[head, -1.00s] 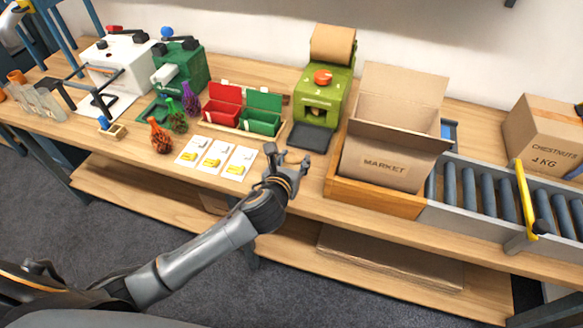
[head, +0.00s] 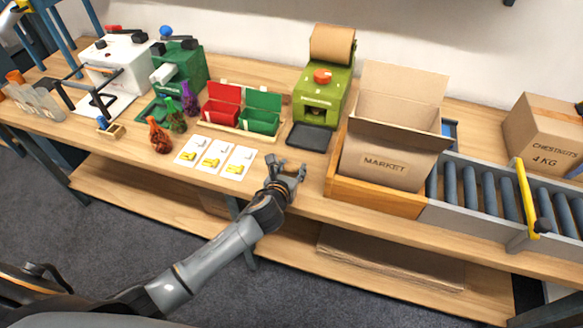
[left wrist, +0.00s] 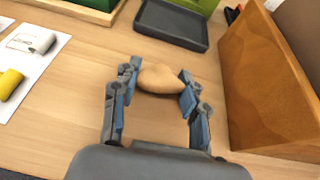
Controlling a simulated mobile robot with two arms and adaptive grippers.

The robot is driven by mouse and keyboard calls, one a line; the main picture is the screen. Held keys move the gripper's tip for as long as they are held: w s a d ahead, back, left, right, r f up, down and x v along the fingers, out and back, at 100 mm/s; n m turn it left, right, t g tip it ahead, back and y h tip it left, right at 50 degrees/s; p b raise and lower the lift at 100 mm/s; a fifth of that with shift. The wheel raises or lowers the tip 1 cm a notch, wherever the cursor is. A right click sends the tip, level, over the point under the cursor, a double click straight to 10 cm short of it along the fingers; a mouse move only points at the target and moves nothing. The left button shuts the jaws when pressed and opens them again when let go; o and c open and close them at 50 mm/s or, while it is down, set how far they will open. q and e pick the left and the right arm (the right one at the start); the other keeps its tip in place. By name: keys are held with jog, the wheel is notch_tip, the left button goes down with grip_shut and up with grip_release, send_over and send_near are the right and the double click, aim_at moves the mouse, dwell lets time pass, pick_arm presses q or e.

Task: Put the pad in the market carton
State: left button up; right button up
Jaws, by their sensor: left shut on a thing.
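The market carton (head: 385,172) is an open brown box marked MARKET, with its flaps raised. It stands in a wooden frame at the right of the bench's middle. My left gripper (head: 290,168) is at the bench's front edge, left of the carton and outside it. In the left wrist view, the left gripper (left wrist: 158,84) is shut on the pad (left wrist: 160,78), a tan, rounded, crumpled piece between the fingertips. In the head view the pad is too small to make out. My right gripper is not in view.
The wooden frame (head: 372,197) rises right of my left gripper; its side wall (left wrist: 262,85) is close in the wrist view. A dark tray (head: 309,137) lies before the green paper machine (head: 319,98). Cards (head: 213,157) lie left. A roller conveyor (head: 480,195) runs right.

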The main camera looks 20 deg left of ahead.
pick_arm(q)
jog(key=o, duration=0.7)
jog(key=shift+f, duration=0.1)
jog(key=shift+o, duration=0.2)
